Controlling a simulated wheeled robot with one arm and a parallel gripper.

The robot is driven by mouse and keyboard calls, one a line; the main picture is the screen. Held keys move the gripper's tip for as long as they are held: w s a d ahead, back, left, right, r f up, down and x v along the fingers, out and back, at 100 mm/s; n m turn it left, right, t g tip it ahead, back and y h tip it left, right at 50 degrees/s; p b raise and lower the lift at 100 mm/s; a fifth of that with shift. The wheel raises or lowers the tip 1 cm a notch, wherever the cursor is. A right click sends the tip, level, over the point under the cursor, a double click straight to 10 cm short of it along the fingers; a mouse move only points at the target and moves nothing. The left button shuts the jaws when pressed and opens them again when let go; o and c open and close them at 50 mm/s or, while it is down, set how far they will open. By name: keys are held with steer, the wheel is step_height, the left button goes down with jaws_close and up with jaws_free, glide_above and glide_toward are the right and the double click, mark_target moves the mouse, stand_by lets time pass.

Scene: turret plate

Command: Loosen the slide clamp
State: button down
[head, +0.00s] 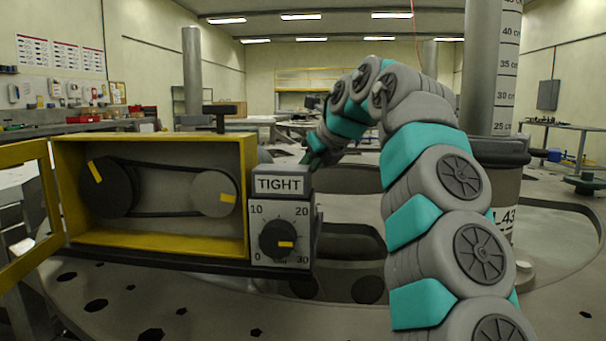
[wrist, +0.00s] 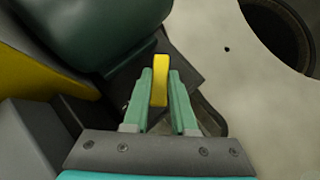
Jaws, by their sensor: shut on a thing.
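In the wrist view, my gripper (wrist: 160,92) has its two green fingers closed on a narrow upright yellow handle (wrist: 161,75), which appears to belong to the slide clamp. The handle rises from a dark plate (wrist: 186,72) beside a large dark green rounded body (wrist: 90,30). In the head view, my arm reaches behind the right end of the yellow-framed belt box (head: 150,250). My gripper (head: 313,158) shows only partly there, and the handle is hidden. The box holds a belt around two pulleys (head: 212,192). A sign (head: 279,184) on the box reads TIGHT.
Below the sign, a dial (head: 277,239) marked 0 to 30 has an orange pointer aimed right. The box's yellow door (head: 30,205) stands open at left. A grey column (head: 491,75) with a centimetre scale stands at right. The round plate has several holes (head: 96,306).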

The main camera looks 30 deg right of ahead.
steer(key=c, duration=0.7)
jaws_free()
steer(key=v, duration=0.8)
steer(key=shift+f, duration=0.1)
